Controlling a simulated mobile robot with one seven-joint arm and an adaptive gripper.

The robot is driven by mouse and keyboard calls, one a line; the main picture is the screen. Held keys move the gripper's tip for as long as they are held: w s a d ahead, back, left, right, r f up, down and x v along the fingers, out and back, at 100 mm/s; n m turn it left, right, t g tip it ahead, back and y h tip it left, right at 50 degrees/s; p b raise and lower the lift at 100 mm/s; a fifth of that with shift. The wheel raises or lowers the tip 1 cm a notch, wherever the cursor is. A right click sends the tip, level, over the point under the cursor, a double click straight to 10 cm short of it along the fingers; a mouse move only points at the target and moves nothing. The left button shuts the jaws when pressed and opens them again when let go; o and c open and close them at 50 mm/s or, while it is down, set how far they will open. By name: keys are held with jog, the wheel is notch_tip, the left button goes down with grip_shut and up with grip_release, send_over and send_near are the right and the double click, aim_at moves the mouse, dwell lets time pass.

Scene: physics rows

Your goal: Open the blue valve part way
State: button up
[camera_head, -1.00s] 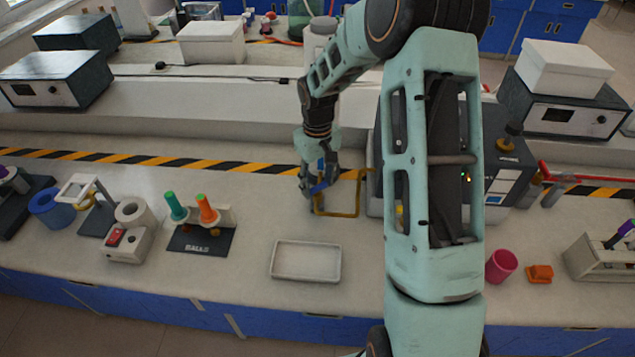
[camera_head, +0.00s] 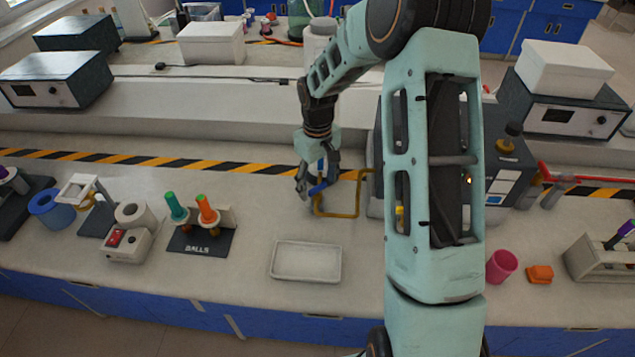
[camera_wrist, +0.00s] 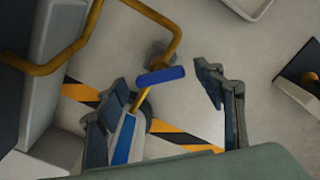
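The blue valve handle (camera_wrist: 162,76) is a short bar on a yellow pipe (camera_wrist: 88,40), in the wrist view. It lies across the space between the fingers of my gripper (camera_wrist: 166,82). The fingers are spread, with visible gaps to the handle on both sides; contact at depth cannot be told. In the head view, the handle (camera_head: 319,187) shows at the bent yellow pipe (camera_head: 340,215), close by my gripper (camera_head: 312,183). My gripper partly hides the valve body there.
A dark machine (camera_head: 505,165) stands right of the pipe, partly behind my arm. A white tray (camera_head: 306,261) lies in front. A stand with green and orange handles (camera_head: 203,243) is to the left. The bench between stand and pipe is clear.

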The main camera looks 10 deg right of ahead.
aim_at(318, 186)
notch_tip(318, 186, up, 12)
dwell(0.6)
dwell(0.4)
